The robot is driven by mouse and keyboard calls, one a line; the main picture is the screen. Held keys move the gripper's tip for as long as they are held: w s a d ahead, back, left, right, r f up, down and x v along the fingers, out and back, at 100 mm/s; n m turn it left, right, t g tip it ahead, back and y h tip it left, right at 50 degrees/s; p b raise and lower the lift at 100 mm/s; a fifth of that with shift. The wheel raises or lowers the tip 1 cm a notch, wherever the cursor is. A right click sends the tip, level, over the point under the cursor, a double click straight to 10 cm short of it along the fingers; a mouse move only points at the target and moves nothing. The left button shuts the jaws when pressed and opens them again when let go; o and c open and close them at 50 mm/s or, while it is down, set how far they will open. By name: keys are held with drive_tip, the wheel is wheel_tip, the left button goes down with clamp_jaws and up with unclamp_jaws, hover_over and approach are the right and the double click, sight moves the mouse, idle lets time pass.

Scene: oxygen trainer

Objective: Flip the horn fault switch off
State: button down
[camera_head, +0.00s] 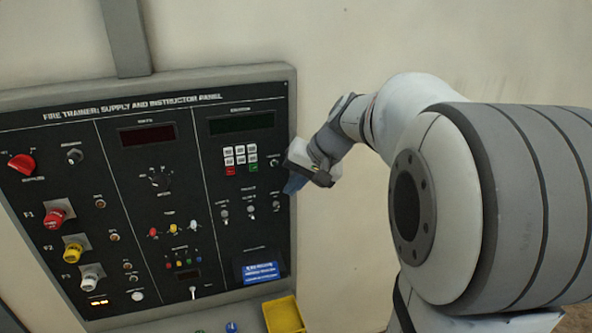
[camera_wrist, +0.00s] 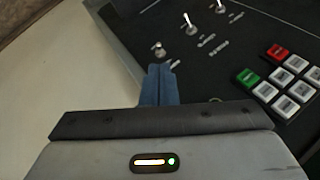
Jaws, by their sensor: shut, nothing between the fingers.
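The black trainer panel (camera_head: 215,240) has a row of three small silver toggle switches below its keypad. The right one (camera_head: 276,205), middle one (camera_head: 250,208) and left one (camera_head: 225,213) show in the head view. In the wrist view they run from the near one (camera_wrist: 158,48) through the middle one (camera_wrist: 190,25) to the far one (camera_wrist: 220,7). Their labels are too small to read, so I cannot tell which is the horn fault switch. My gripper (camera_head: 294,185) is shut and empty at the panel's right edge. Its blue fingers (camera_wrist: 160,70) point towards the near switch, apparently apart from it.
A keypad (camera_wrist: 287,82) with white, red and green buttons lies beside the fingers. A knob (camera_head: 276,162) sits above the right switch. A yellow bin (camera_head: 284,315) is below the panel. Bare wall (camera_head: 340,240) lies right of the panel.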

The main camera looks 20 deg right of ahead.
sight(277, 204)
drive_tip(key=shift+x, duration=1.85)
drive_tip(key=shift+s+f+b, duration=0.1)
drive_tip(key=shift+f+b, duration=0.1)
drive_tip(key=shift+b, duration=0.25)
